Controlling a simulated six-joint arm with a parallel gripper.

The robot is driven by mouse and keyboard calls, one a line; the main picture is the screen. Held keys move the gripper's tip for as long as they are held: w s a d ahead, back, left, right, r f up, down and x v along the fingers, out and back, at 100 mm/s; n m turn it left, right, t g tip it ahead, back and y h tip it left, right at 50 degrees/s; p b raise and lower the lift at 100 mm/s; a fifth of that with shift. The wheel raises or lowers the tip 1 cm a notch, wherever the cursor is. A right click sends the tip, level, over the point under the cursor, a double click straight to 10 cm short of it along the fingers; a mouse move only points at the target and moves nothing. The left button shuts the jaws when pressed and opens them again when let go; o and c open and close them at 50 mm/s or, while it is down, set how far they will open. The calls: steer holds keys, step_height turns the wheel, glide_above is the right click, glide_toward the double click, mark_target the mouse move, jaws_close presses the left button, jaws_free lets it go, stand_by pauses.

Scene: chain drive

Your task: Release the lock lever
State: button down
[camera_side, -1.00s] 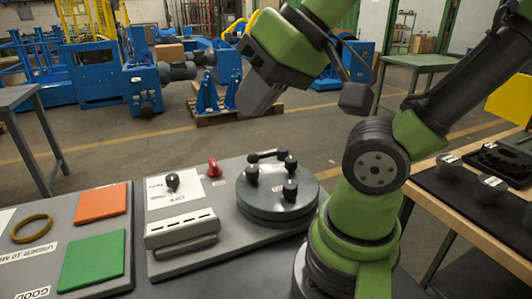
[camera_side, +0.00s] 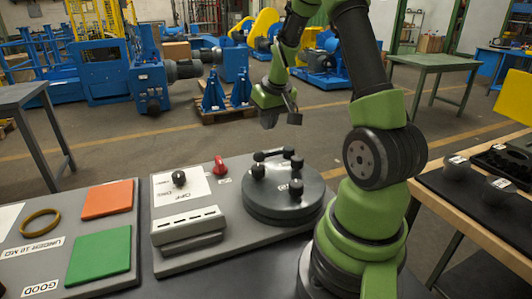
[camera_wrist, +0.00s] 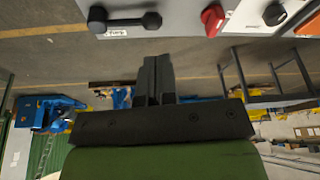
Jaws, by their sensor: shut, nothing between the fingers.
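A black lever (camera_side: 272,154), a short bar with rounded ends, sits at the back of the round dark fixture (camera_side: 262,200) on the grey panel in the side view. In the wrist view the lever (camera_wrist: 124,20) lies across the top left, with a small white label beside it that I cannot read.
A red knob (camera_side: 220,168) and a black selector knob (camera_side: 179,178) stand left of the fixture. A slotted grey block (camera_side: 187,224) is at the panel's front. Orange (camera_side: 107,200) and green (camera_side: 99,256) pads lie left. The space around my gripper is free.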

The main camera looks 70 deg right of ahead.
mark_target(274, 154)
steer(key=shift+s+d+f, duration=0.3)
steer(key=shift+d+f, duration=0.45)
steer(key=shift+f, duration=0.1)
steer(key=x, duration=1)
steer(key=shift+s, duration=0.1)
